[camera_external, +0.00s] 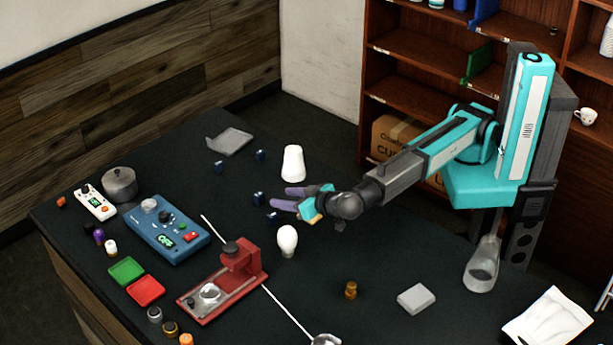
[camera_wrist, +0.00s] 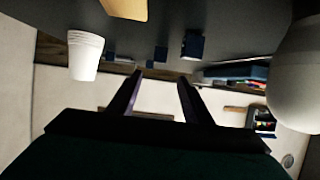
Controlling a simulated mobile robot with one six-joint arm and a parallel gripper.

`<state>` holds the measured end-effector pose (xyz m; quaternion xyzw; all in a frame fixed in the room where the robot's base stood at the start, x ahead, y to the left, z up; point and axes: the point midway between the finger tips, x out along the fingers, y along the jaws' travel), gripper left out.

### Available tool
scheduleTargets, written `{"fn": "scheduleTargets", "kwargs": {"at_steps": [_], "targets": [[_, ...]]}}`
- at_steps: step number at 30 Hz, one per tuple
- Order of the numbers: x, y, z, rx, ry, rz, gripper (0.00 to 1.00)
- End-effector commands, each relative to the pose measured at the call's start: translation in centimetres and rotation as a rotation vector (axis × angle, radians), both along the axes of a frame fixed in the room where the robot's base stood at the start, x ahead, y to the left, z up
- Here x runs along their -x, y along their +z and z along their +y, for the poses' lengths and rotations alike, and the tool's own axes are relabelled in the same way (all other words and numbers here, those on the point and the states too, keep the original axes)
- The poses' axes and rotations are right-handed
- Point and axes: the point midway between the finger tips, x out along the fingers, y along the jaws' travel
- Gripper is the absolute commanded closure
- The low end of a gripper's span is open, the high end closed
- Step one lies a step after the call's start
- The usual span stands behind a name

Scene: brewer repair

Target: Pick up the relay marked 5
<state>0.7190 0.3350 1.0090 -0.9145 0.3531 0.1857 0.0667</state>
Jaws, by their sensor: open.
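Several small dark blue relays stand on the dark table. In the external view, one relay (camera_external: 258,198) is just left of my gripper (camera_external: 280,198) and another relay (camera_external: 272,218) is just below it. Two more, a relay (camera_external: 260,155) and a relay (camera_external: 219,167), stand farther back. In the wrist view, the nearest relay (camera_wrist: 194,45) is beyond the fingertips, with smaller relays behind it. No marking is legible, so I cannot tell which is 5. My gripper (camera_wrist: 160,78) is open, its purple fingers apart with nothing between them.
A white cup stack (camera_external: 293,163) stands behind my gripper, and a white bulb (camera_external: 288,241) stands close in front. A grey tray (camera_external: 230,141) lies at the back. A red device (camera_external: 240,268) and blue device (camera_external: 165,229) are to the left.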

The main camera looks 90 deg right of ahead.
Motion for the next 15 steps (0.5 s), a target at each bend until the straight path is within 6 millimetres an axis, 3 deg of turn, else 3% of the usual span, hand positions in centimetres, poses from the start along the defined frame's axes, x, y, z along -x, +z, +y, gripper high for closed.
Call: {"fn": "scheduleTargets", "kwargs": {"at_steps": [4, 15], "targets": [[0.80, -0.18, 0.79, -0.004, -0.003, -0.010, 0.55], [0.67, -0.19, 0.66, -0.003, -0.004, -0.010, 0.55]]}}
